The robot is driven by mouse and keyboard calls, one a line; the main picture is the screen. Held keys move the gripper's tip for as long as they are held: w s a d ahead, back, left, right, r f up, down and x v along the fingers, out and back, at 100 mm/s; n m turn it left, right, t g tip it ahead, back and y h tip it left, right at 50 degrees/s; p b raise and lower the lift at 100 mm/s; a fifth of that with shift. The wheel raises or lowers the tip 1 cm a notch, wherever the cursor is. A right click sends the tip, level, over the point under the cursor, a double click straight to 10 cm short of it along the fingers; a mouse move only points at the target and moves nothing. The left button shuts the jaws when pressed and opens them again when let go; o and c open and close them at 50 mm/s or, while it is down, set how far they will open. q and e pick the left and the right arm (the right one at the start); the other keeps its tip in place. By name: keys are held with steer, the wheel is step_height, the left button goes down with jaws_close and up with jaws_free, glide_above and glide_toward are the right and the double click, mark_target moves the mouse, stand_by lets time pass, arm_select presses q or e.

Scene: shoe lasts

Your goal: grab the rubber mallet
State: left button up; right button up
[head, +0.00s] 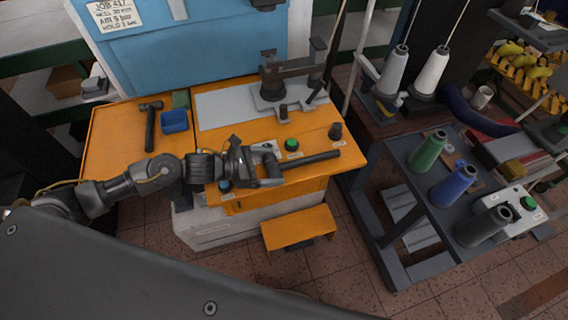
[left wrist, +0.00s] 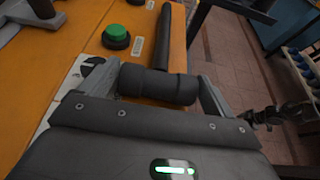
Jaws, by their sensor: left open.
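The rubber mallet shows a black handle (head: 312,160) lying across the front edge area of the orange workbench. In the left wrist view its thick dark head (left wrist: 158,86) sits crosswise between the two fingers, with the handle pointing away. My left gripper (head: 271,168) is open at the head end of the mallet; its fingers (left wrist: 163,80) stand on either side of the head. The fingers partly hide the head in the head view. Whether they touch it I cannot tell.
A green button (head: 292,145) stands close behind the mallet; a dark knob (head: 335,131) is beyond it. A hammer (head: 150,125) and a blue bin (head: 175,121) are on the bench's left. A cart with thread cones (head: 428,152) stands at right.

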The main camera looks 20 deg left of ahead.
arm_select(q)
steer(key=c, duration=0.4)
steer(key=shift+d, duration=0.1)
steer(key=c, duration=0.4)
steer(key=shift+c, duration=0.2)
steer(key=shift+r, duration=0.2)
steer(key=shift+r+b, duration=0.25)
steer(key=shift+b, duration=0.1)
step_height(320, 180, up, 2)
steer(key=shift+r+b, duration=0.15)
steer(key=shift+b, duration=0.65)
steer(key=s+a+r, duration=0.7)
steer(key=s+r, duration=0.3)
steer(key=s, duration=0.2)
